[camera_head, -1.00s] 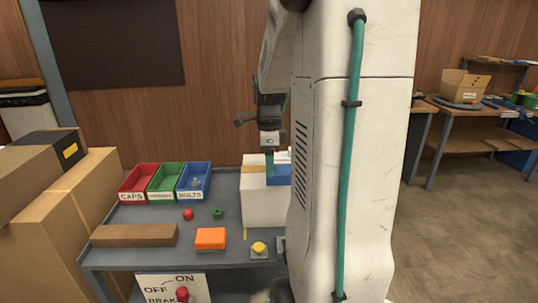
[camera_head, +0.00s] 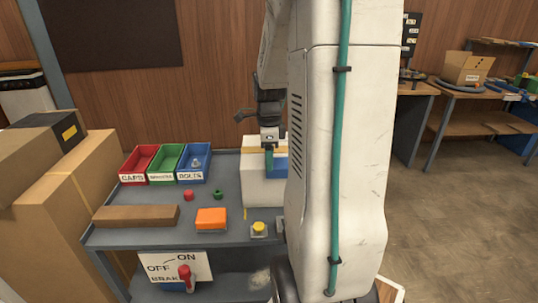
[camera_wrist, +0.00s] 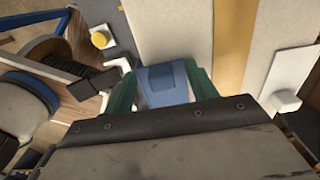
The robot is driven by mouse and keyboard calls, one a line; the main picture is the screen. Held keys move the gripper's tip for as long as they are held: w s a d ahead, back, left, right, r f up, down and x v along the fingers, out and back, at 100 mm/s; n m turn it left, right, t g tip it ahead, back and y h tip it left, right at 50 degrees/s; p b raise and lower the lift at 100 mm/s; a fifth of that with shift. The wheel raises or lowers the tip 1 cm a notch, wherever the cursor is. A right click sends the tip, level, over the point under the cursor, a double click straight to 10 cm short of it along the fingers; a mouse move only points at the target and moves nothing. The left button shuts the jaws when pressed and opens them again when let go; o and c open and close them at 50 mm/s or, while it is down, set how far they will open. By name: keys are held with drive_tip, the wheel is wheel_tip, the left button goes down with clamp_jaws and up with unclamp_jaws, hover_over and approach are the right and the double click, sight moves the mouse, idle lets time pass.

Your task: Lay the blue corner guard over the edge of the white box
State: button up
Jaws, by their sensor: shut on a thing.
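The white box (camera_head: 258,188) stands on the right part of the grey workbench, with a tan tape stripe along its top. It also shows in the wrist view (camera_wrist: 175,32) beyond my fingers. My gripper (camera_head: 269,160) points down at the box's top front edge. Its green fingers (camera_wrist: 165,85) are shut on the blue corner guard (camera_wrist: 163,84). In the head view the guard (camera_head: 281,167) overlaps the box's upper front, partly hidden by my arm. I cannot tell whether it touches the box.
Red, green and blue bins (camera_head: 192,164) stand at the back left. An orange block (camera_head: 211,218), a brown bar (camera_head: 136,216), a yellow button (camera_head: 259,227) and small red and green caps lie in front. Cardboard boxes (camera_head: 70,210) stand left of the bench.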

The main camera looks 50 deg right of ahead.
drive_tip(key=o, duration=1)
wheel_tip(320, 180, up, 8)
drive_tip(key=shift+f, duration=0.1)
drive_tip(key=shift+s+a+n, duration=0.1)
drive_tip(key=shift+n, duration=0.8)
drive_tip(key=s+a+r+n, duration=0.1)
drive_tip(key=s+a+n, duration=0.3)
drive_tip(key=a+n, duration=0.5)
drive_tip(key=s+a+r+n+t, duration=0.1)
drive_tip(key=s+a+n, duration=0.3)
drive_tip(key=a+n, duration=0.4)
drive_tip(key=s+a+r+n, duration=0.1)
drive_tip(key=s+a+n, duration=0.3)
drive_tip(key=a+n, duration=0.5)
drive_tip(key=shift+s+a+n, duration=0.15)
drive_tip(key=shift+a, duration=0.85)
drive_tip(key=shift+s+a+n, duration=0.1)
drive_tip(key=shift+a+n, duration=0.05)
drive_tip(key=shift+a, duration=0.8)
